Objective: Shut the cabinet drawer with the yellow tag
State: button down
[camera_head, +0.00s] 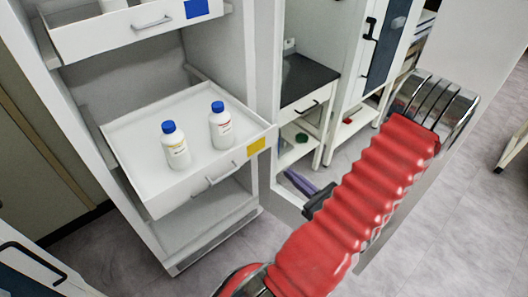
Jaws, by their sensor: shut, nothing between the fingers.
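The drawer with the yellow tag (256,146) is the middle drawer (160,202) of the white cabinet. It is pulled out, with a silver handle (222,173) on its front. Two white bottles with blue caps stand upright inside it, one with a yellow-marked label (176,151) and one with a red-marked label (221,131). My gripper (309,208) shows as a dark tip to the right of the drawer, apart from it. It is shut and empty; the rest is hidden behind my red arm.
Above, a drawer with a blue tag (196,9) is also pulled out. An open cabinet door panel (266,80) stands right of the drawers. A bench with a black top (304,80) is behind. Grey floor (450,215) is clear at right.

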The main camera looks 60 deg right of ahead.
aim_at(257, 146)
jog(key=shift+w, duration=0.2)
jog(key=shift+x, duration=6.9)
jog(key=shift+w, duration=0.1)
